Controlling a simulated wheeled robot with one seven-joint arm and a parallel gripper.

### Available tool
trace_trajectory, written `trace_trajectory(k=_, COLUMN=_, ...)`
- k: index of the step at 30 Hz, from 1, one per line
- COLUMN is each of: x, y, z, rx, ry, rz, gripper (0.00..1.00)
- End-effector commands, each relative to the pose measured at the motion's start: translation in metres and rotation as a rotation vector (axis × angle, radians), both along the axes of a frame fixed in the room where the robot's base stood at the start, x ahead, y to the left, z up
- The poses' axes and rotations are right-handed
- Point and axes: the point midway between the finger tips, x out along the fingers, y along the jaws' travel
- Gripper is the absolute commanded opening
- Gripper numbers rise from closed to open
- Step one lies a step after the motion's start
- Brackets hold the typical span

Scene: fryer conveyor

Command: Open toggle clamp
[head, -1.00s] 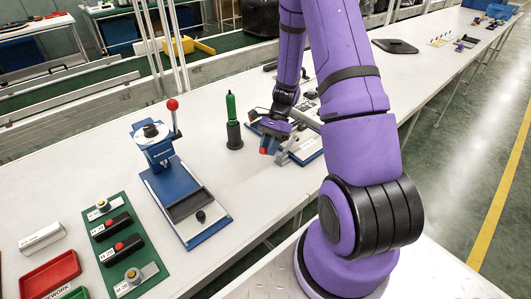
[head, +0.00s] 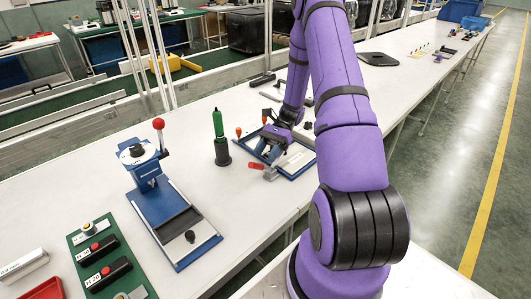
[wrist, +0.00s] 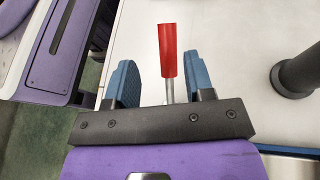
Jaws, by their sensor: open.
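The toggle clamp's red handle (head: 256,165) sticks out toward the left from the near side of a blue-framed fixture (head: 300,172). In the wrist view the red handle (wrist: 168,50) with its metal lever lies in the gap between my blue fingertips, nearer the right one. My gripper (head: 272,148) is above the fixture, just behind the handle in the head view; it is open in the wrist view (wrist: 162,82). I see no finger touching the handle. The clamp's base is mostly hidden by my gripper.
A green bottle in a black holder (head: 222,152) stands left of the fixture. Orange knobs (head: 238,131) show near it. A blue press with a red-ball lever (head: 148,172) stands further left. The white bench (head: 190,140) between press and bottle is clear.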

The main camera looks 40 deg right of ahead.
Motion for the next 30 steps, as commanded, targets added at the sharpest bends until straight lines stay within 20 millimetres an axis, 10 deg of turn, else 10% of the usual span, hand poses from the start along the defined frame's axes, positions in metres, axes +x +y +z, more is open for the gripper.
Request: trace_trajectory(k=30, x=0.024, y=-0.098, z=0.039, rx=-0.001, ry=0.001, rz=0.0, gripper=0.48)
